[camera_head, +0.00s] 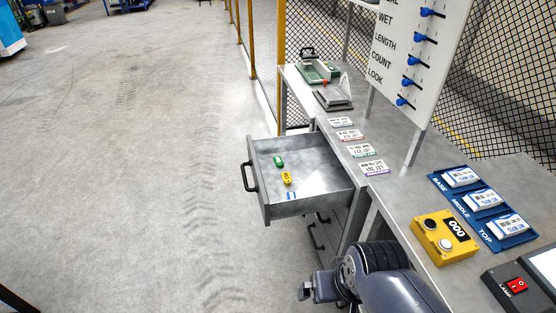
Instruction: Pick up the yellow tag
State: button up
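The yellow tag (286,178) lies flat in the open grey drawer (325,203), near its left side. A green tag (279,161) lies just behind it, a small gap apart. My gripper (306,291) is at the bottom of the head view, in front of the drawer and apart from it. I see it from behind and above, small and partly hidden by my wrist, so its finger opening is unclear. Nothing visible is held in it.
The drawer's handle (249,177) sticks out to the left. The bench (405,188) beside it carries printed cards (361,151), a blue tray (471,215) and a yellow counter box (445,238). A mesh fence stands behind.

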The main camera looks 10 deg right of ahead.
aim_at(286, 177)
jog(key=i+j+z, duration=0.1)
jog(key=i, duration=0.35)
jog(key=i+j+z, duration=0.15)
jog(key=i+j, duration=0.2)
jog(key=i+j+z, duration=0.1)
jog(key=i+j, duration=0.2)
jog(key=i, duration=0.2)
